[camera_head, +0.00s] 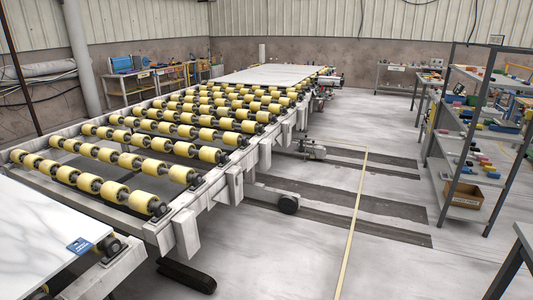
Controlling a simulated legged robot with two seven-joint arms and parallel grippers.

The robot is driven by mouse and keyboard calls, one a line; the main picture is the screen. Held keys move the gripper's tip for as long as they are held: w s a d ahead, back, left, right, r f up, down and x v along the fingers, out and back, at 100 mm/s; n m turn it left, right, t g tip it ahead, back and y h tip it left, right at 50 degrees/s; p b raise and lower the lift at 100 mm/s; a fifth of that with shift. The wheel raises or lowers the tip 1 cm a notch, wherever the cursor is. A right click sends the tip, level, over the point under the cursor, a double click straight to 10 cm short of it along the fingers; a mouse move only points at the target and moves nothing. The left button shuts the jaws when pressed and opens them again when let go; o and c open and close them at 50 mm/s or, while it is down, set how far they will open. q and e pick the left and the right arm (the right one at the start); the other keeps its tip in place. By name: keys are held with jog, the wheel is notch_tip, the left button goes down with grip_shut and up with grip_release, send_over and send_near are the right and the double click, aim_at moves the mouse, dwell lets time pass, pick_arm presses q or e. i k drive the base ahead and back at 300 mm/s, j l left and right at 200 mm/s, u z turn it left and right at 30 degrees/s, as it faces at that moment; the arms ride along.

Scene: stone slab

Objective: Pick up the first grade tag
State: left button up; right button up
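A small blue tag (80,246) lies flat on the white marbled stone slab (40,225) at the lower left, close to the slab's right edge. Its print is too small to read, so I cannot tell its grade. Neither of my grippers is in view.
A roller conveyor (150,140) with yellow rollers runs from the slab to the back, where another pale slab (265,75) lies. A grey shelf rack (480,130) with several small items and a cardboard box (464,195) stands at the right. The floor (330,240) between is mostly clear.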

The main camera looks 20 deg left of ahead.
aim_at(83, 245)
jog(key=i+j+u, duration=0.2)
jog(key=i+u, duration=1)
jog(key=u, duration=0.15)
jog(key=i+l+u, duration=0.2)
jog(key=i+u, duration=0.25)
jog(key=i+l+u, duration=0.25)
jog(key=u, duration=0.15)
jog(key=i+u, duration=0.3)
jog(key=u, duration=0.15)
jog(key=i+l+u, duration=0.2)
jog(key=u, duration=0.3)
jog(key=i+l+u, duration=0.25)
jog(key=u, duration=0.2)
jog(key=i+l+u, duration=0.25)
jog(key=u, duration=0.25)
jog(key=i+l+u, duration=0.15)
jog(key=l+u, duration=0.3)
